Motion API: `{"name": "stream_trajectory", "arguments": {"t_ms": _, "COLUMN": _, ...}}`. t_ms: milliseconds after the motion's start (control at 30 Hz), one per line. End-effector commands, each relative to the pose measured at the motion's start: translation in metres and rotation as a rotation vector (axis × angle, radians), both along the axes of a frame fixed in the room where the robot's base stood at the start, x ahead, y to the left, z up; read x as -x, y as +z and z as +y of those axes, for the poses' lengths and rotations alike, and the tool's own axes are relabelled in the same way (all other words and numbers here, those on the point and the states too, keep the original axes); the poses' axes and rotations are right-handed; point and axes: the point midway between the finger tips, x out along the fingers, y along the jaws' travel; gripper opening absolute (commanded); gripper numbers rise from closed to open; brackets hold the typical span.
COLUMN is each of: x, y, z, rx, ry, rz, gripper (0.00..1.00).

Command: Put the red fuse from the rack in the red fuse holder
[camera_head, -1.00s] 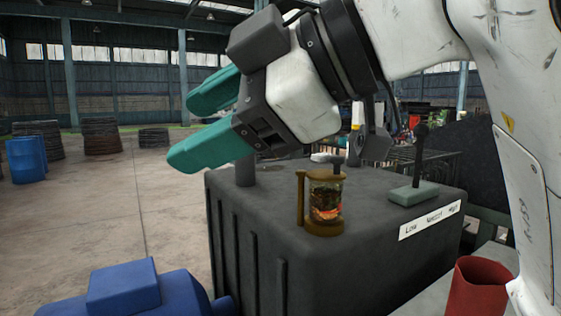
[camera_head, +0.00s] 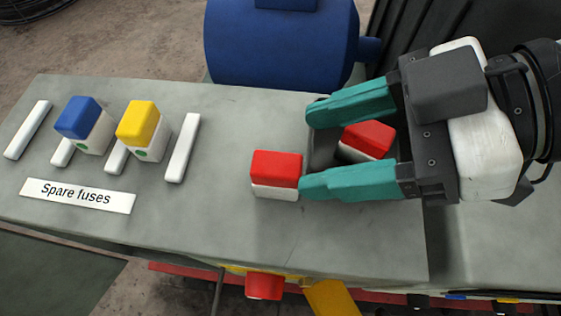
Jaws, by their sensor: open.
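My gripper (camera_head: 306,150) is open at the right, low over the grey bench, its two green fingers pointing left. A red-topped white block (camera_head: 367,140) shows between the fingers, tilted and partly hidden. A dark grey piece (camera_head: 322,148) lies left of it, also partly covered. Another red-topped white block (camera_head: 276,175) stands just left of the lower fingertip; I cannot tell whether they touch. Which red piece is the fuse and which belongs to the holder is unclear. The spare fuse rack (camera_head: 182,147) at the left holds a blue fuse (camera_head: 80,122) and a yellow fuse (camera_head: 142,128).
A "Spare fuses" label (camera_head: 78,195) lies before the rack. A blue motor-like housing (camera_head: 282,40) stands behind the bench (camera_head: 210,215). A red knob (camera_head: 265,286) and yellow part (camera_head: 332,296) show below the front edge. The bench between rack and red blocks is clear.

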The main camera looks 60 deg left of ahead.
Motion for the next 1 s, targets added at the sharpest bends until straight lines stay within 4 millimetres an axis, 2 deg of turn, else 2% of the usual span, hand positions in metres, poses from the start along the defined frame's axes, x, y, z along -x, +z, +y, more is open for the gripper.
{"name": "stream_trajectory", "arguments": {"t_ms": 167, "x": 0.009, "y": -0.006, "z": 0.005, "rx": 0.002, "ry": 0.001, "rz": -0.001, "gripper": 0.60}}
{"name": "stream_trajectory", "arguments": {"t_ms": 433, "x": 0.035, "y": -0.027, "z": 0.020, "rx": 0.002, "ry": 0.001, "rz": -0.002, "gripper": 0.60}}
{"name": "stream_trajectory", "arguments": {"t_ms": 767, "x": 0.041, "y": -0.032, "z": 0.025, "rx": -0.001, "ry": -0.002, "rz": -0.001, "gripper": 0.60}}
{"name": "stream_trajectory", "arguments": {"t_ms": 1000, "x": 0.041, "y": -0.032, "z": 0.025, "rx": -0.001, "ry": -0.002, "rz": -0.001, "gripper": 0.40}}
